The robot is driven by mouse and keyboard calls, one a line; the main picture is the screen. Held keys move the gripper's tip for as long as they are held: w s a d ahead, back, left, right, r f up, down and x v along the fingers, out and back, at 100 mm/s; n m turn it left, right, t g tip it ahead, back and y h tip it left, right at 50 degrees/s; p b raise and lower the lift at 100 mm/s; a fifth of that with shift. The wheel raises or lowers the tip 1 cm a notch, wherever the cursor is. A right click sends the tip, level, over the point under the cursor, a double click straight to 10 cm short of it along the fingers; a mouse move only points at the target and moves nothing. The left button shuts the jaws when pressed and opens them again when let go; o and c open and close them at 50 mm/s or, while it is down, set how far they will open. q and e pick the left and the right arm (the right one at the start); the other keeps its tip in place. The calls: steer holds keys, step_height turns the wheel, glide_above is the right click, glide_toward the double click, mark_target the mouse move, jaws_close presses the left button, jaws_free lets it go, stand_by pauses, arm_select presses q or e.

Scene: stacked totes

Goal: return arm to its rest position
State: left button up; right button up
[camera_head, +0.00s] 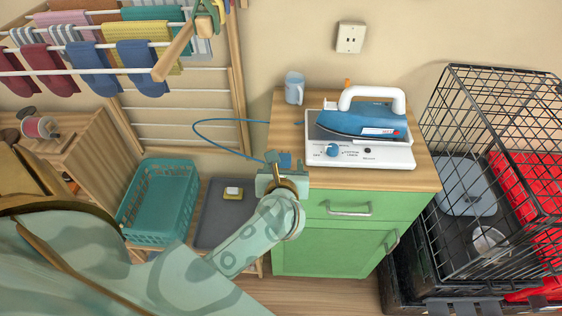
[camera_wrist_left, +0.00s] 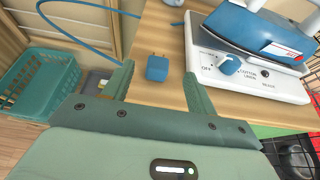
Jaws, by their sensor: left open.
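My left gripper (camera_head: 284,168) is at the left front edge of the green cabinet's wooden top. It also shows in the left wrist view (camera_wrist_left: 160,82), with its two fingers apart and nothing clamped between them. A small blue plug (camera_wrist_left: 157,68) rests on the wooden top, in the gap between the fingers as seen from the wrist. In the head view the plug (camera_head: 285,160) is partly hidden by the gripper. My left arm (camera_head: 250,235) reaches in from the lower left. My right gripper is not in view.
A blue iron (camera_head: 355,121) sits on a white base (camera_head: 345,152) on the cabinet (camera_head: 330,248). A blue cord (camera_head: 215,122) loops left. A teal basket (camera_head: 160,202), a drying rack (camera_head: 130,70) and a wire crate (camera_head: 490,150) flank the cabinet.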

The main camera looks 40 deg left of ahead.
arm_select(q)
steer(key=p+v, duration=0.3)
steer(key=v, duration=0.9)
steer(key=shift+s+p, duration=0.2)
steer(key=shift+p, duration=0.15)
steer(key=shift+d, duration=0.1)
